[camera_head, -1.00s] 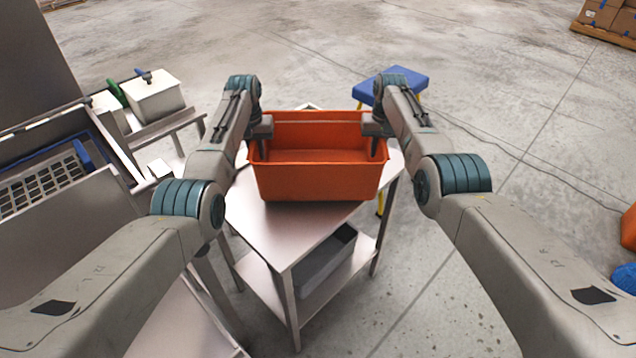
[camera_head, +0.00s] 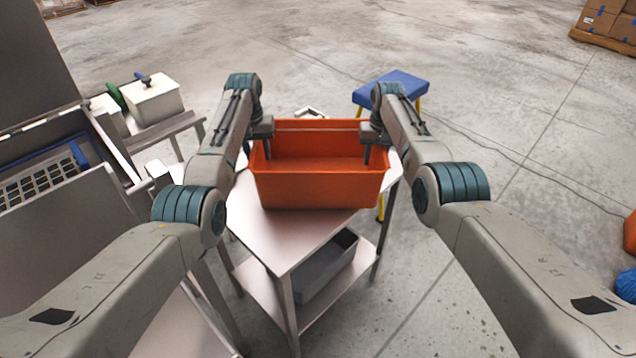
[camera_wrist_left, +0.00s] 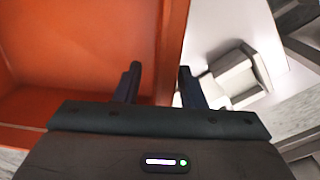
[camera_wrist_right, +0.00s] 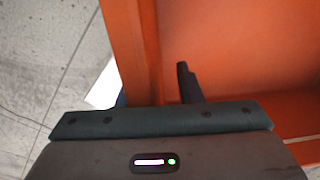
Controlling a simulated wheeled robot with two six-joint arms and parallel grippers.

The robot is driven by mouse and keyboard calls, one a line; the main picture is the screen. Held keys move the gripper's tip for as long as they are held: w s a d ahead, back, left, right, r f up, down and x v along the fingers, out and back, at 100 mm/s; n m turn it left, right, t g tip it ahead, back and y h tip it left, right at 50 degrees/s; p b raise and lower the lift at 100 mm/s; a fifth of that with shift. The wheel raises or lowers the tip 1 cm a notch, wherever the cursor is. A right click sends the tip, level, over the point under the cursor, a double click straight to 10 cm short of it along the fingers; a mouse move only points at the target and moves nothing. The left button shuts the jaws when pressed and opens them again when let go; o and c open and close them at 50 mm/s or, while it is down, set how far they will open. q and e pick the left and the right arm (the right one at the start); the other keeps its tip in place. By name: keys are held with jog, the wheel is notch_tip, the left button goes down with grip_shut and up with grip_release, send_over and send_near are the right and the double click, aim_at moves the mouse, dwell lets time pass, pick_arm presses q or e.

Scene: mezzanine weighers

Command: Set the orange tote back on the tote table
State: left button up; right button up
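The orange tote (camera_head: 318,188) sits upright on the metal table (camera_head: 290,240), in the middle of the head view, and appears to rest on its top. My left gripper (camera_head: 265,148) is at the tote's left wall, with one finger inside and one outside. In the left wrist view the fingers (camera_wrist_left: 158,85) stand apart with the tote's rim (camera_wrist_left: 172,60) between them. My right gripper (camera_head: 368,150) is at the right wall. In the right wrist view one finger shows inside, clear of the wall (camera_wrist_right: 125,50); the other is mostly hidden. Both grippers look open.
A grey bin (camera_head: 325,270) is on the table's lower shelf. A blue stool (camera_head: 392,92) stands behind right. White containers (camera_head: 153,100) and a metal machine (camera_head: 60,215) are at the left. The floor to the right is mostly clear.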

pick_arm(q)
notch_tip(320, 180, up, 9)
jog(key=shift+a, duration=0.15)
jog(key=shift+r, duration=0.15)
pick_arm(e)
jog(key=shift+r, duration=0.15)
jog(key=r, duration=1.1)
jog(key=shift+d+r, duration=0.3)
jog(key=shift+r, duration=0.05)
